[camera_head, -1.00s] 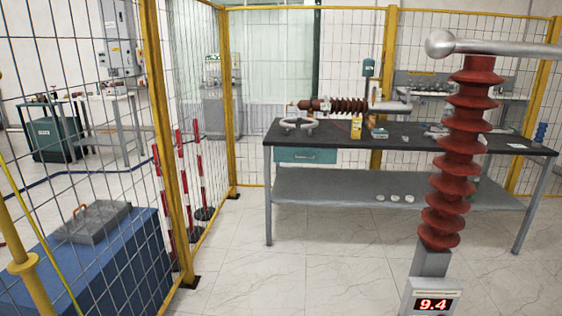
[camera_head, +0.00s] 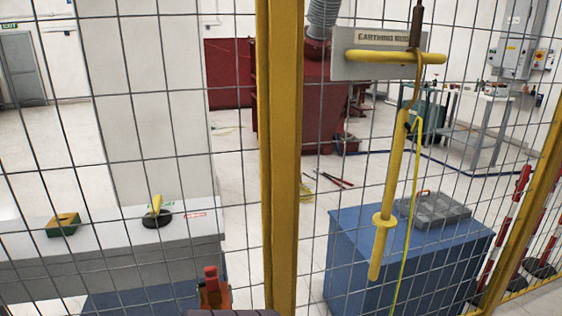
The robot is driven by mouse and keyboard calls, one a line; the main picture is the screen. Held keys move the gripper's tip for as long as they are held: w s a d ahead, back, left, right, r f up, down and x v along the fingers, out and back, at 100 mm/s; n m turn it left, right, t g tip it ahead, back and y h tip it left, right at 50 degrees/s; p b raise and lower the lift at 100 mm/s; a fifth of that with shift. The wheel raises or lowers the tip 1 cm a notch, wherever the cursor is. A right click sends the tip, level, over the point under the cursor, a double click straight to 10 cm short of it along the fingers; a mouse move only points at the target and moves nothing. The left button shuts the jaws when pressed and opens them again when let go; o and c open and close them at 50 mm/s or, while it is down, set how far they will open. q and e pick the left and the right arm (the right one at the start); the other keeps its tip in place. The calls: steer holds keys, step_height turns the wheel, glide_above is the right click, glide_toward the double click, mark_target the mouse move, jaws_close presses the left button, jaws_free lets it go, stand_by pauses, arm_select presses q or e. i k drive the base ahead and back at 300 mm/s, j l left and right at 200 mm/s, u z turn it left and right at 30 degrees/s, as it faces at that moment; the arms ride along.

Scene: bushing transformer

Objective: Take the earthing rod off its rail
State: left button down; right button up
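The earthing rod (camera_head: 395,165) is a long yellow rod in the right half of the head view. The exact contact is too small to tell. A sign reading "EARTHING" (camera_head: 378,39), its last part covered, is behind the rail. A yellow-green cable (camera_head: 408,220) runs down from the rod.
A wire mesh fence with a thick yellow post (camera_head: 278,150) spans the view. A blue cabinet (camera_head: 360,250) with a grey case (camera_head: 435,210) is behind the rod. A grey bench (camera_head: 110,242) is at left. An orange-red object (camera_head: 212,288) is at the bottom edge.

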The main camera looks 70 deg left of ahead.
mark_target(384, 220)
steer(key=u, duration=1.65)
